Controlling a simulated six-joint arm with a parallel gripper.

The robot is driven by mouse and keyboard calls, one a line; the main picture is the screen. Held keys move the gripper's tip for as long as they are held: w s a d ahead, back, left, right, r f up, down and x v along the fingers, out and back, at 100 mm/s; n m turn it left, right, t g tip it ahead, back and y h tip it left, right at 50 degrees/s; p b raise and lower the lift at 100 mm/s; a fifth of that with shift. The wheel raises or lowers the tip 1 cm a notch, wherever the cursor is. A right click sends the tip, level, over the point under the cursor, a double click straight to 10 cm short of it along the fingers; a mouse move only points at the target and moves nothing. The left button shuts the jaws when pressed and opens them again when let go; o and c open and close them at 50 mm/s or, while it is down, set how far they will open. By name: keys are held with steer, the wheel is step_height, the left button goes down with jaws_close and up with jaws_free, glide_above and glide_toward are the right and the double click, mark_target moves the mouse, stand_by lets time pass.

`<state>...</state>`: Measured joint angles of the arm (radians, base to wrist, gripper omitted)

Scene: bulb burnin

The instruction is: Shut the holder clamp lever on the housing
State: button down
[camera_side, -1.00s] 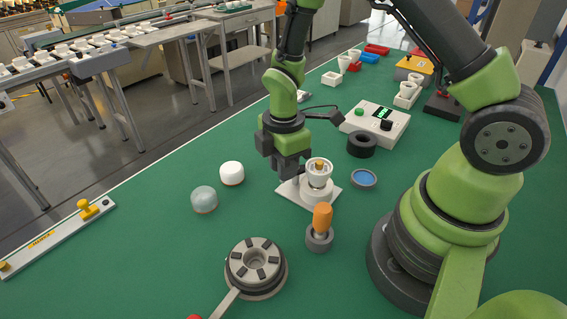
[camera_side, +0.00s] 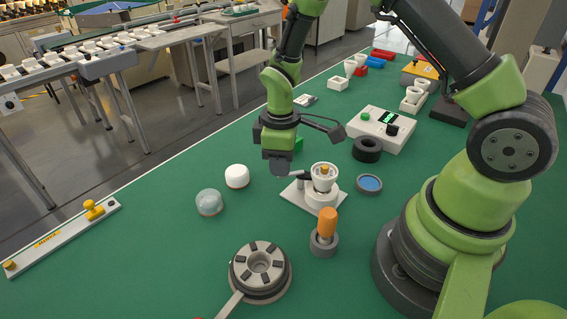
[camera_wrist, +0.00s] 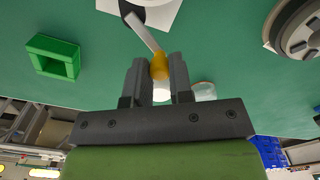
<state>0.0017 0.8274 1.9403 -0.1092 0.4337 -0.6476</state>
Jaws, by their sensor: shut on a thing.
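The holder housing (camera_side: 321,197) is a white round body on a white square plate, with a white cup and brass-coloured top on it. Its clamp lever (camera_side: 298,179) sticks out to the left towards my gripper (camera_side: 280,171). In the wrist view the pale lever (camera_wrist: 143,32) runs from the white plate (camera_wrist: 158,12) at the top edge to an orange-yellow tip (camera_wrist: 159,68). This tip sits between the fingers of my gripper (camera_wrist: 160,62), which are shut on it. In the side view the jaws hide the tip.
A white dome (camera_side: 237,176) and a glassy dome (camera_side: 209,201) stand left. An orange-handled tool (camera_side: 326,223) stands in front, a round slotted fixture (camera_side: 260,268) nearer. A green hollow block (camera_wrist: 53,56) lies close by; a blue-filled dish (camera_side: 369,183) is right.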

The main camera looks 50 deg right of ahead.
steer(key=shift+w+d+m, duration=0.2)
steer(key=shift+d+m, duration=0.05)
steer(key=shift+m, duration=0.5)
steer(key=shift+w+d+m, duration=0.2)
steer(key=shift+m, duration=0.6)
steer(key=shift+w+d+m, duration=0.2)
steer(key=shift+d+m, duration=0.05)
steer(key=shift+m, duration=0.5)
steer(key=c, duration=1)
jaws_free()
step_height(320, 180, up, 10)
steer(key=s+a+r+m+t+y, duration=0.1)
steer(key=s+a+r+m+t, duration=0.1)
steer(key=s+r, duration=0.5)
steer(key=s+a+r+m+t+y, duration=0.1)
steer(key=s+a+r+m+t, duration=0.1)
steer(key=s+r+t, duration=0.3)
steer(key=s+r+m, duration=0.1)
steer(key=s+r, duration=0.2)
steer(key=s, duration=0.2)
steer(key=shift+m, duration=0.3)
